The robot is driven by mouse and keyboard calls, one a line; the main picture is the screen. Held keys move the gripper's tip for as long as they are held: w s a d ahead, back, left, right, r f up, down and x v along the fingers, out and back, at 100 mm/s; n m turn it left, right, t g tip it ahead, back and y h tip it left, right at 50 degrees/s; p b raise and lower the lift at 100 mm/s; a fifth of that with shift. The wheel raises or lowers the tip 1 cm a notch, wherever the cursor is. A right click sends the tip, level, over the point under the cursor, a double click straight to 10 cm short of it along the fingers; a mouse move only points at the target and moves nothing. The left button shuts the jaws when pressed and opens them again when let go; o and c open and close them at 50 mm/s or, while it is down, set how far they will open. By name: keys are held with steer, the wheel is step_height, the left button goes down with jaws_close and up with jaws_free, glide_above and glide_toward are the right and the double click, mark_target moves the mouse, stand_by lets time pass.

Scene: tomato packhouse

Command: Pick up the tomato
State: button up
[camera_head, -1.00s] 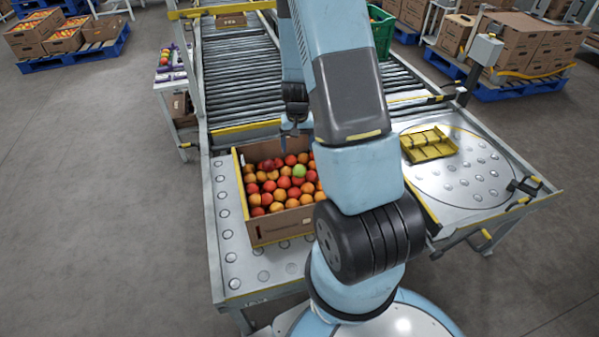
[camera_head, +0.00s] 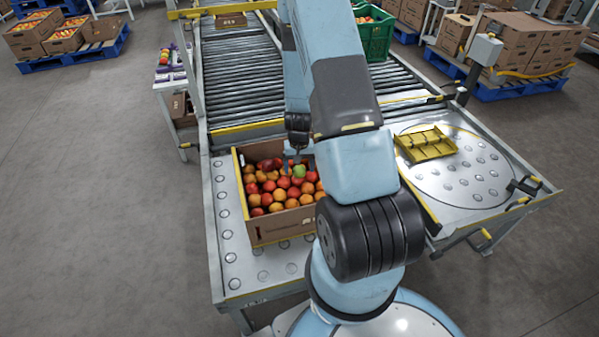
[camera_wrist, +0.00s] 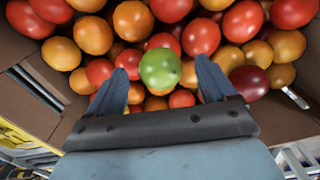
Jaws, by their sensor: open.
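A cardboard box (camera_head: 283,226) full of red and orange tomatoes stands on the roller-ball table. One green tomato (camera_head: 299,171) lies on top among them; it also shows in the wrist view (camera_wrist: 160,68). My gripper (camera_wrist: 160,72) is open above the box, and its two blue fingers point down on either side of the green tomato. The green tomato appears between the fingertips in the wrist view; I cannot tell how far below it is or whether a finger touches it. In the head view my gripper (camera_head: 298,158) is partly hidden by my arm.
The box walls stand close around the pile. A yellow tray (camera_head: 427,146) lies on the round plate at the right. A roller conveyor (camera_head: 235,75) runs behind the box. A green crate (camera_head: 376,40) stands at the back.

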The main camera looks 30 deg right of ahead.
steer(key=shift+f, duration=0.65)
steer(key=c, duration=0.8)
steer(key=shift+r, duration=0.1)
steer(key=shift+c, duration=0.2)
